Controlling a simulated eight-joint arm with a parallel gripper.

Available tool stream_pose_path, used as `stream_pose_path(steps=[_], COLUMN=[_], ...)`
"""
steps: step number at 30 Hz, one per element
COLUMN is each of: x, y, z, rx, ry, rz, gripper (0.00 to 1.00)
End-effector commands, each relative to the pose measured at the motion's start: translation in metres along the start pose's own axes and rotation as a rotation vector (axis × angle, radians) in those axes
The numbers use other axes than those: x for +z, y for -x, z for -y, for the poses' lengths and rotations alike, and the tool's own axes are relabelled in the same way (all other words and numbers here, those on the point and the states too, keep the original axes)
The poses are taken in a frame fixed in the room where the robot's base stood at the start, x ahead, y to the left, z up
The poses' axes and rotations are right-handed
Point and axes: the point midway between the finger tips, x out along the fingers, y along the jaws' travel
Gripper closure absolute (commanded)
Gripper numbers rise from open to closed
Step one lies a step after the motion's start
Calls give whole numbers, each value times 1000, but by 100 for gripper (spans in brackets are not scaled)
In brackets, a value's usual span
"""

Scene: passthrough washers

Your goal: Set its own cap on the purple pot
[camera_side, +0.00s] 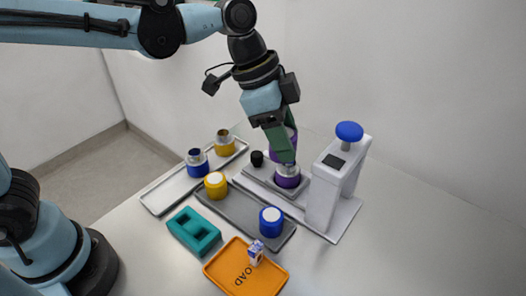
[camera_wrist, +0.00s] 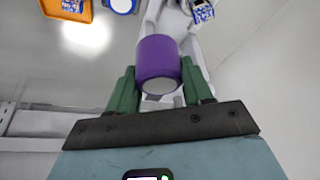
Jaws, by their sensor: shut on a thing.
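The purple pot (camera_side: 287,181) stands upright on the grey base of the press station, its metal neck bare below my fingertips in the side view. My gripper (camera_side: 282,146), with green fingers, is shut on the purple cap (camera_side: 291,148). One finger partly hides the cap in the side view. The cap is held above the pot, with the pot's neck showing beneath it. In the wrist view the purple cap (camera_wrist: 158,58) sits between the two green fingers (camera_wrist: 160,88), its pale end facing the camera. The pot cannot be made out there.
The white press (camera_side: 335,180) with a blue knob (camera_side: 349,131) stands close right of the pot. A pale tray (camera_side: 165,196) holds blue and yellow pots; a dark tray (camera_side: 240,208) holds yellow and blue caps. A teal block (camera_side: 193,231) and an orange tray (camera_side: 226,272) lie in front.

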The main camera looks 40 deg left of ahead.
Motion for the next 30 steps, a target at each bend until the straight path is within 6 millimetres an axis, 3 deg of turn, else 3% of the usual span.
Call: stream_pose_path(steps=[3,9,17,30], x=[-7,-11,-8,5], y=[0,0,-7,-39], z=[33,63,70,69], rx=[-2,0,0,-1], ry=[4,0,-2,-2], rz=[-3,-7,-8,-8], gripper=[78,78,78,78])
